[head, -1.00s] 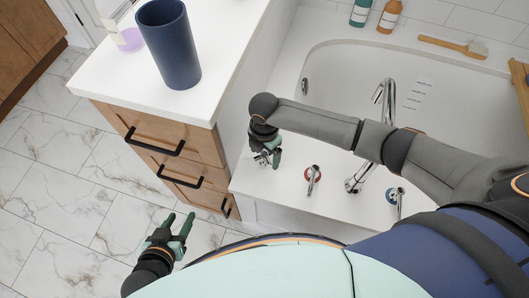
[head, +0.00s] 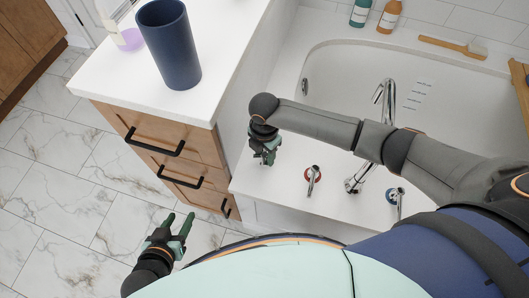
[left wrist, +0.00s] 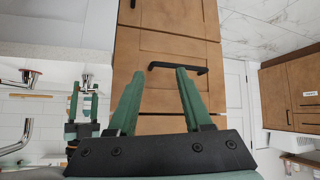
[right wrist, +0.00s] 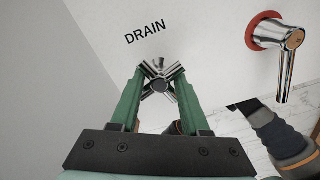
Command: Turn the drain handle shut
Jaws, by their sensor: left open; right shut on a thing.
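The drain handle (right wrist: 160,84) is a chrome cross-shaped knob on the white tub ledge, beside the printed word DRAIN in the right wrist view. My right gripper (right wrist: 160,76) is shut on it, with a green finger on either side. In the head view my right gripper (head: 266,160) is over the left end of the ledge and largely hides the handle. The left wrist view also shows the handle (left wrist: 87,79) at the green fingers. My left gripper (head: 180,215) is open and empty, low over the floor by the drawers.
A red-ringed tap lever (head: 312,175), a chrome spout (head: 386,100) and a blue-ringed tap lever (head: 396,197) stand along the ledge. The wooden drawer cabinet (head: 140,118) borders the ledge's left end. A dark blue cup (head: 169,45) stands on its white counter.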

